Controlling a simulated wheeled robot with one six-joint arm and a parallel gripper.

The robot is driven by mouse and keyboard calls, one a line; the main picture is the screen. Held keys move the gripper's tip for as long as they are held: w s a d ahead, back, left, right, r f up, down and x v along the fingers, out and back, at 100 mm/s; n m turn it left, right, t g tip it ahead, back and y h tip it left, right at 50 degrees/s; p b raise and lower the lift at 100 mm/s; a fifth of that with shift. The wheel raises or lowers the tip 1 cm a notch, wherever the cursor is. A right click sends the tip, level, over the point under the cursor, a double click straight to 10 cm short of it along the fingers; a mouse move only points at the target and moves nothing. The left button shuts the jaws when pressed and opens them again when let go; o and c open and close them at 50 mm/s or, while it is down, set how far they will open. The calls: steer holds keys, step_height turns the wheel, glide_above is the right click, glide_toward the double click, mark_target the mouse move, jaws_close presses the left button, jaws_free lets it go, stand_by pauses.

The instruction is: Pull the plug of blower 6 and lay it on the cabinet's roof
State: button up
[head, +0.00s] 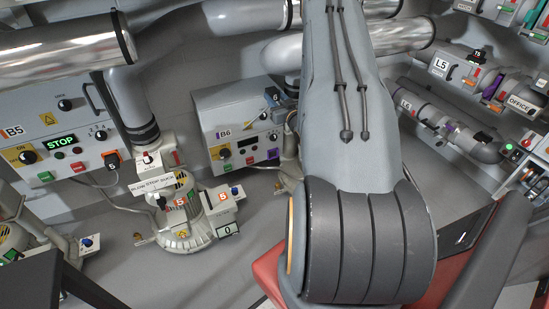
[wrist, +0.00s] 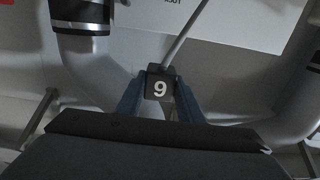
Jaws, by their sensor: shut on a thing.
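Blower 6's cabinet (head: 208,114), marked B6, stands in the middle of the head view, left of my arm. A dark plug with a 6 (head: 275,97) shows by the cabinet's upper right, beside my arm; I cannot tell whether it touches the roof. In the wrist view my gripper (wrist: 160,98) has its blue fingers shut on a black plug (wrist: 160,86) with a pale cord running up from it. Its white digit reads as 9, which could be a 6 upside down. In the head view my arm hides most of the gripper.
Cabinet B5 (head: 50,118) with a green STOP display stands at the left. A blower (head: 187,222) marked 5 stands on the floor before it. Pipe L6 (head: 440,122) runs to the right of my arm. Grey floor (head: 262,215) is bare between blower 5 and my arm.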

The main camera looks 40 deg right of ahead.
steer(key=w+a+p, duration=0.2)
steer(key=w+a, duration=0.2)
steer(key=a, duration=1.3)
stand_by(1.7)
steer(key=shift+w, duration=0.1)
steer(key=shift+b+x, duration=3.1)
steer(key=shift+x, duration=3.3)
steer(key=shift+f+b, duration=0.55)
steer(key=shift+f, duration=0.5)
